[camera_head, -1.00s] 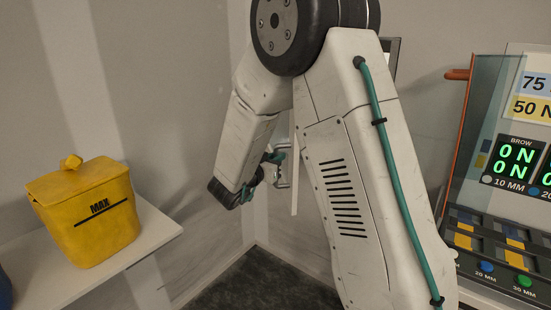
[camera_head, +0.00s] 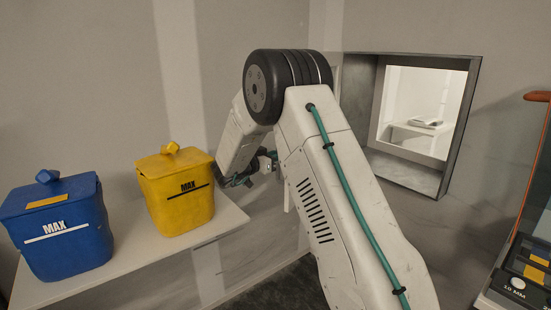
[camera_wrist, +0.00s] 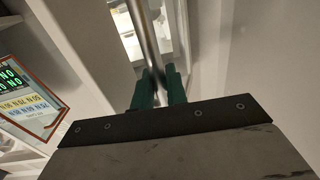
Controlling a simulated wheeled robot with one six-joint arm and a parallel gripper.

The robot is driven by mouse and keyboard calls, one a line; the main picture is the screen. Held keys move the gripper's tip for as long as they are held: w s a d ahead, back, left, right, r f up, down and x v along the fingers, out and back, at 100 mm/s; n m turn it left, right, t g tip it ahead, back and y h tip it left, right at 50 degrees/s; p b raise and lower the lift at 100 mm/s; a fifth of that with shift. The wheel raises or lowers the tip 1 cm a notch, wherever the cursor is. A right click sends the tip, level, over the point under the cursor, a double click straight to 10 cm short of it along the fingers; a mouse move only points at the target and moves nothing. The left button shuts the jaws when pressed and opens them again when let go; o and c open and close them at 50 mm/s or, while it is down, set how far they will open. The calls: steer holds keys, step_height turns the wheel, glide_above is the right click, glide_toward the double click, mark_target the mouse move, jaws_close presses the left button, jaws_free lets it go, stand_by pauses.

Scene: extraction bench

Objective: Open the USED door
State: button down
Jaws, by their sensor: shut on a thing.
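A hatch opening with a dark grey frame (camera_head: 457,110) is in the wall at the right of the head view, and a lit space with a white shelf shows through it. No USED label is readable. My gripper (camera_head: 266,163) is partly hidden behind my arm. In the wrist view my green fingers (camera_wrist: 160,88) are closed around an upright metal bar handle (camera_wrist: 147,40).
A yellow bin (camera_head: 176,195) and a blue bin (camera_head: 60,235), both marked MAX, stand on a white shelf (camera_head: 225,219) at left. A bench panel with an orange edge (camera_head: 538,97) stands at far right; its display shows in the wrist view (camera_wrist: 15,90).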

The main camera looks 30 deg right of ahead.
steer(key=shift+d+r, duration=0.15)
steer(key=c, duration=1.5)
jaws_free()
steer(key=shift+d, duration=0.15)
steer(key=shift+a, duration=0.4)
steer(key=a, duration=0.5)
steer(key=s+a, duration=0.1)
steer(key=a, duration=0.1)
steer(key=shift+a, duration=0.15)
